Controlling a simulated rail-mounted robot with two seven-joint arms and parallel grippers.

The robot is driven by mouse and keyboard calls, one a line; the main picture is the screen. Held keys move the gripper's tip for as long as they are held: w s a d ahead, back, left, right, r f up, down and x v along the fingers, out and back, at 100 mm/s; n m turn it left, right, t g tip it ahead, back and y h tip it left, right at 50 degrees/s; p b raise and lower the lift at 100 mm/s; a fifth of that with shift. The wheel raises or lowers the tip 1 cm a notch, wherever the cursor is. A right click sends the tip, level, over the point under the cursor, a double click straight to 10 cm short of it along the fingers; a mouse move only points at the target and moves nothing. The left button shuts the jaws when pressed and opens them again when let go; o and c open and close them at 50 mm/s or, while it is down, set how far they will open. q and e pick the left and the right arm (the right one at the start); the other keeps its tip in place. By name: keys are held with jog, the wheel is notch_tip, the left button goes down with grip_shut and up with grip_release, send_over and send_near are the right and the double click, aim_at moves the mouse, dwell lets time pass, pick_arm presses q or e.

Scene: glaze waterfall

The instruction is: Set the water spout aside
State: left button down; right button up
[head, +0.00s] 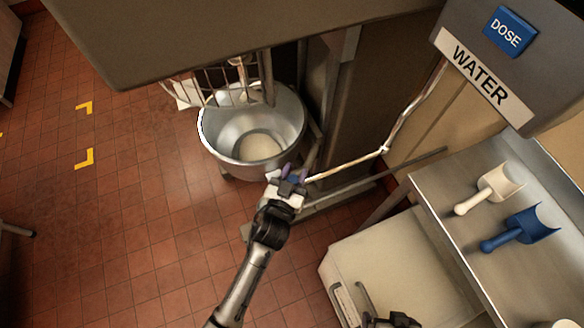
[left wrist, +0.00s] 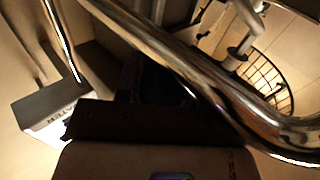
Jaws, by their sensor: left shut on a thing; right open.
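The water spout (head: 345,164) is a thin shiny jointed pipe. In the head view it runs down from the grey WATER unit (head: 478,72) to an elbow, then left towards the rim of the steel mixer bowl (head: 213,127). My left gripper (head: 291,183) is shut on the spout near its free end, beside the bowl's lower right rim. In the left wrist view the spout (left wrist: 190,62) crosses close up as a thick shiny pipe; the fingertips are hard to make out there. My right gripper (head: 392,321) shows only partly at the bottom edge, empty, over the pale bin.
A wire guard (head: 225,82) stands above the bowl, under the mixer head (head: 230,35). A steel counter (head: 470,235) at right holds a white scoop (head: 490,190) and a blue scoop (head: 522,228). A pale bin (head: 385,262) stands below the counter. Tiled floor at left is mostly clear.

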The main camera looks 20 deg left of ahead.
pick_arm(q)
jog(key=shift+d+r, duration=0.1)
jog(key=shift+d, duration=0.05)
jog(key=c, duration=1.2)
grip_release()
jog(key=o, duration=0.3)
jog(key=shift+s+d, duration=0.1)
jog(key=shift+s, duration=0.1)
jog(key=shift+o, duration=0.6)
jog(key=shift+w, duration=0.1)
jog(key=s, duration=0.7)
jog(key=shift+s+a, duration=0.25)
jog(key=shift+a, duration=0.05)
jog(key=shift+a, duration=0.1)
